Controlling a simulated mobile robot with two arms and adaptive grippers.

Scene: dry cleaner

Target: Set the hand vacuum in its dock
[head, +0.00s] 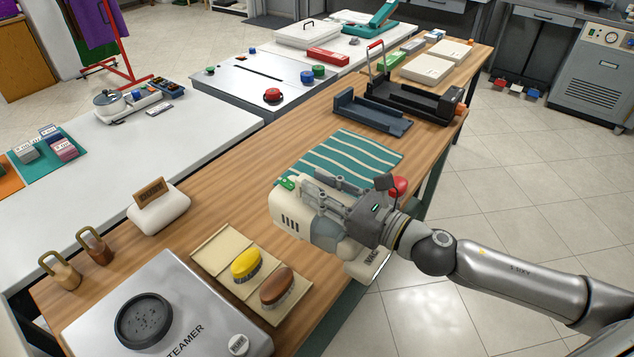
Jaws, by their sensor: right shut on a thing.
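My right gripper (318,190) comes in from the right and is shut on the hand vacuum (289,218), a cream body with dark vent slots and a green piece on top. The vacuum is over the near right edge of the wooden counter, beside a striped teal cloth. My gripper hides much of it. A cream block lettered "VAC" (368,262) shows just below my wrist at the counter edge; it looks like the dock, but it is partly covered. I cannot tell whether the vacuum touches it. My left gripper is not in view.
The striped cloth (340,158) lies behind the vacuum, with a dark blue tray (370,112) farther back. A cream tray (215,248) with a yellow and a brown brush is nearer, by the steamer (165,310). Bare wood (232,200) shows left of the vacuum.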

